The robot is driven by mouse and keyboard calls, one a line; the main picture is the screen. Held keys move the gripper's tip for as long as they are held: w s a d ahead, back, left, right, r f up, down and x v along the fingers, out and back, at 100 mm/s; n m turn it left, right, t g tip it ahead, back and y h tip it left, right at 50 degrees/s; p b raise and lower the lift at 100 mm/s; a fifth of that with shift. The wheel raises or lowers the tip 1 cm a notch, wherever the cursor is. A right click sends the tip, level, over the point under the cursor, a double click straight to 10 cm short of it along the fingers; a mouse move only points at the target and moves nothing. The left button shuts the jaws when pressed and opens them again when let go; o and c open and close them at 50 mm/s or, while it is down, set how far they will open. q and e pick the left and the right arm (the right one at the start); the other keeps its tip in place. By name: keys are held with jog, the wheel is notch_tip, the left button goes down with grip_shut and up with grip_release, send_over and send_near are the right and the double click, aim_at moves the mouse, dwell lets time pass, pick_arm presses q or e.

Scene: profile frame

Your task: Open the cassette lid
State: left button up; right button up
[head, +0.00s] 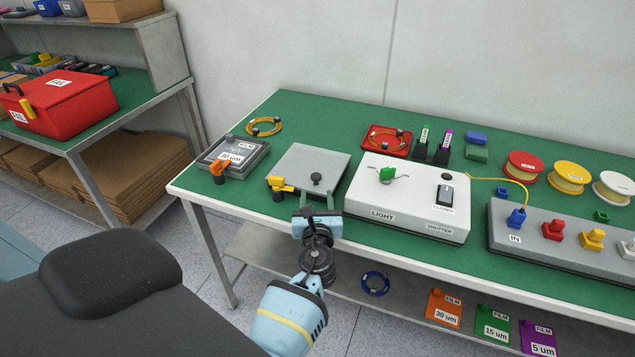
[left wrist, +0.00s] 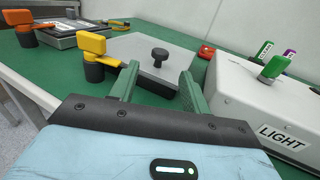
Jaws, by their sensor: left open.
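The cassette is a flat grey box on the green bench; its grey lid (head: 312,164) lies closed, with a black knob (head: 316,179) near the front edge. The lid also shows in the left wrist view (left wrist: 141,50), with the knob (left wrist: 160,57) ahead. A yellow latch (head: 278,184) on a black post stands at the lid's front left corner; it is at the left in the left wrist view (left wrist: 92,43). My left gripper (head: 318,203) is open and empty, just in front of the cassette. Its two green fingers (left wrist: 160,86) are apart, with the knob beyond them, not between them.
The white light box (head: 408,200) stands close on the right, with a green handle (head: 387,175). A film tray (head: 236,153) with an orange latch (head: 218,168) is to the left.

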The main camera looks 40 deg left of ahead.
aim_at(316, 180)
pick_arm(q)
jog(key=x, duration=0.6)
jog(key=shift+w+a+b, duration=0.15)
jog(key=shift+w+b, duration=0.1)
jog(key=shift+b, duration=0.1)
grip_shut()
